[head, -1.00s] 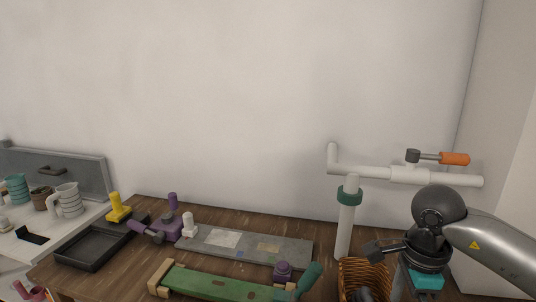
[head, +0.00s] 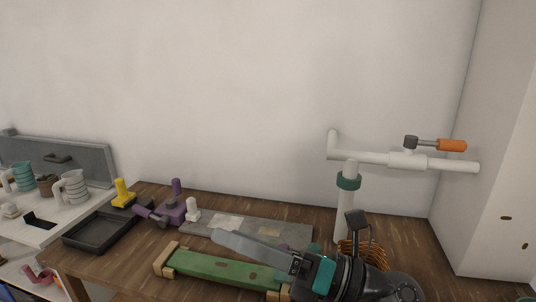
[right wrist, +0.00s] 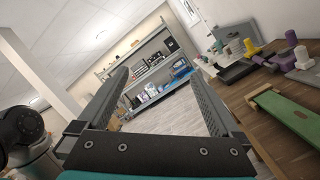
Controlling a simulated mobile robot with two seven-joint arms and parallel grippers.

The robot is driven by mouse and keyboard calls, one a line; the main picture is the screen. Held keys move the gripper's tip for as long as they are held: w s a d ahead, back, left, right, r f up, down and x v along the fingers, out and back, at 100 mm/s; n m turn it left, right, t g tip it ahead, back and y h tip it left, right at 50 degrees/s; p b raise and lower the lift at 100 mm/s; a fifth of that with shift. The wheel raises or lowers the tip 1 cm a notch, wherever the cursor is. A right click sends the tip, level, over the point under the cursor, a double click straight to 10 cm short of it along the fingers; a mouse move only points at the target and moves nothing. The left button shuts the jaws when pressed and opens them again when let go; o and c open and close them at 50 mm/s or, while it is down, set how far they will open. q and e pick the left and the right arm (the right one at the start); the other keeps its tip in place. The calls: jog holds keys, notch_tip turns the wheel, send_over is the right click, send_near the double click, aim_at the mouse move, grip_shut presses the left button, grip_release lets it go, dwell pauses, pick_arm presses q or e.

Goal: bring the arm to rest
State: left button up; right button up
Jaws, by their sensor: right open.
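My right gripper (head: 258,251) is in front of the workbench (head: 150,267) in the head view, its long grey finger pointing left over the green board. In the right wrist view the gripper (right wrist: 160,76) shows two fingers spread wide with nothing between them. The right arm comes in from the lower right. The gripper hides the right part of the green board (head: 215,268) and part of the wicker basket (head: 377,258). My left gripper is not in view.
A white pipe stand (head: 345,205) with an orange-handled valve (head: 451,145) rises at the right. A grey slab (head: 262,228), purple clamp (head: 172,210), yellow piece (head: 122,194) and black tray (head: 98,233) lie on the bench. A shelf rack (right wrist: 150,75) stands across open floor.

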jog(key=w+d+m+t+h, duration=0.6)
jog(key=d+m+t+h, duration=0.3)
jog(key=m+t, duration=0.8)
jog(key=s+d+f+m+g+h, duration=0.1)
jog(key=d+f+m+g+h, duration=0.6)
jog(key=d+f+m+h, duration=0.55)
jog(key=s+a+f+m+g+y, duration=0.2)
jog(key=s+f+m+g, duration=1)
jog(key=s+f, duration=0.75)
notch_tip(320, 180, down, 22)
jog(key=s+r+n+g+b, duration=0.1)
jog(key=s+n+g+b, duration=0.1)
jog(key=s+b, duration=0.1)
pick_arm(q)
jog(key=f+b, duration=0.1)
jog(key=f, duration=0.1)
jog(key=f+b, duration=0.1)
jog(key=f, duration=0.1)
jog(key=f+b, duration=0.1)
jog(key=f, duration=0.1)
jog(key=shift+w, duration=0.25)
pick_arm(e)
jog(key=s+d+f+g, duration=0.1)
jog(key=s+d+f, duration=0.1)
jog(key=s+f, duration=1.3)
notch_tip(320, 180, down, 4)
jog(key=shift+d+r, duration=0.1)
jog(key=shift+d, duration=0.25)
jog(key=shift+s, duration=0.1)
